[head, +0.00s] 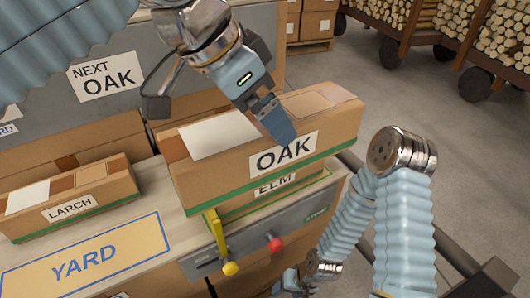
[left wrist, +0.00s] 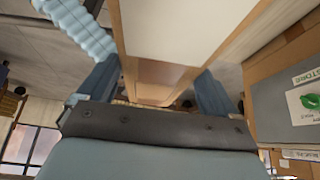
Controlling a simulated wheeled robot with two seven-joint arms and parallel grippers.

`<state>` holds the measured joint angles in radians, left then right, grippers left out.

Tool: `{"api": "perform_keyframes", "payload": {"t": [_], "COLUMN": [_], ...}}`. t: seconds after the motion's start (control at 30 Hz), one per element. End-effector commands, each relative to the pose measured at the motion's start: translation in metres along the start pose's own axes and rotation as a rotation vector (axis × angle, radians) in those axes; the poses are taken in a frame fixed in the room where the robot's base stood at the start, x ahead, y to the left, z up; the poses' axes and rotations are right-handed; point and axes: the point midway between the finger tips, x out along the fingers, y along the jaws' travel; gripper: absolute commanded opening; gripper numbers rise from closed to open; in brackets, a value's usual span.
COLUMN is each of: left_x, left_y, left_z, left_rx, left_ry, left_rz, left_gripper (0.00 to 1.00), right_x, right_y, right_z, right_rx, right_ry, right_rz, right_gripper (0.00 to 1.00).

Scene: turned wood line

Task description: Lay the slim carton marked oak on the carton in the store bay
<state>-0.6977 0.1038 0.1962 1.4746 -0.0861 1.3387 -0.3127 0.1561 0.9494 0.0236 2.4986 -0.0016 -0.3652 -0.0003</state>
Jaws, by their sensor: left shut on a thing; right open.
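The slim oak carton (head: 330,120), with an OAK label and a green lower edge, is in my left gripper (head: 215,115). One finger lies against its labelled front face and the other is at its far side. The left wrist view shows the carton (left wrist: 185,30) between both fingers (left wrist: 160,95). The elm carton (head: 240,205) sits in the store bay (head: 310,215) directly below, mostly hidden by the oak carton. Whether the two touch I cannot tell. My right gripper (head: 290,284) is open, low at the bottom edge and only partly visible.
A larch carton (head: 70,200) lies at the left, behind the YARD panel (head: 85,262). A yellow post (head: 215,235) and a red knob (head: 275,244) are at the bench front. A NEXT OAK sign (head: 104,77) is behind. Log carts (head: 450,35) stand at the back right; the floor between is clear.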

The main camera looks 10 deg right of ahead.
Motion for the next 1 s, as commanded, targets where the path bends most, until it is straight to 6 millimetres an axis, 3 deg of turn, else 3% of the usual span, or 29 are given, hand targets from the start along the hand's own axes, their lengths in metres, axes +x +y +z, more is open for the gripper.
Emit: {"api": "perform_keyframes", "payload": {"t": [0.17, 0.4, 0.53, 0.9, 1.0], "left_x": [0.011, 0.052, 0.082, 0.116, 0.131], "left_y": [-0.019, -0.078, -0.095, -0.118, -0.116], "left_z": [-0.004, -0.018, -0.011, -0.007, 0.003], "left_rx": [-0.006, -0.005, -0.004, -0.002, -0.002], "left_ry": [-0.003, -0.003, -0.002, -0.001, -0.002], "left_rz": [0.001, 0.000, 0.001, 0.000, 0.002], "left_gripper": [0.22, 0.22, 0.22, 0.22, 0.22], "right_x": [-0.001, -0.006, -0.001, -0.001, 0.003], "right_y": [-0.001, -0.004, -0.001, 0.000, 0.002], "right_z": [0.000, 0.001, 0.000, 0.000, 0.000], "right_rx": [0.000, -0.002, -0.001, 0.000, 0.001], "right_ry": [0.000, -0.002, -0.001, 0.000, 0.001], "right_rz": [0.000, -0.002, -0.001, 0.000, 0.001], "right_gripper": [0.60, 0.60, 0.60, 0.60, 0.60]}}
